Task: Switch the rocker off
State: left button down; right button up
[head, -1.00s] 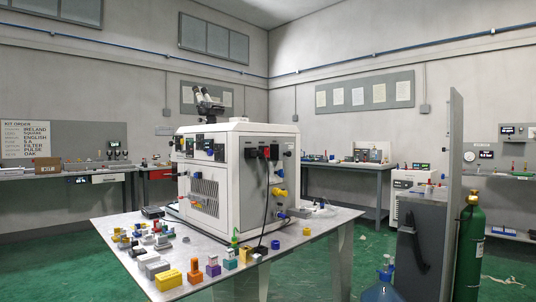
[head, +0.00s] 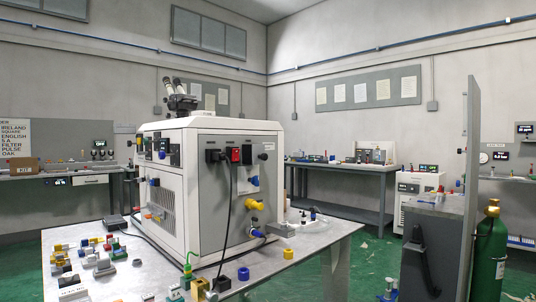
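A white boxy machine (head: 205,190) stands on a metal table (head: 310,243). On its grey side panel, a small red part (head: 235,154) in a black surround looks like the rocker switch. Its on or off position is too small to tell. A black socket with a plug (head: 213,156) sits just left of it. A dark cable runs down the panel from near the red part. Neither of my grippers is in view.
Yellow fittings (head: 256,205) stick out from the panel. Several small coloured blocks and parts cover the table's front left, and a blue ring (head: 243,273) lies near the front. A grey partition (head: 472,180) and green cylinder (head: 489,258) stand at right. Green floor shows between.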

aim_at(236, 152)
jog(key=i+l, duration=0.3)
jog(key=i, duration=0.2)
jog(key=i+l, duration=0.35)
jog(key=i+l+z, duration=0.1)
jog(key=i+l, duration=0.2)
jog(key=i, duration=0.3)
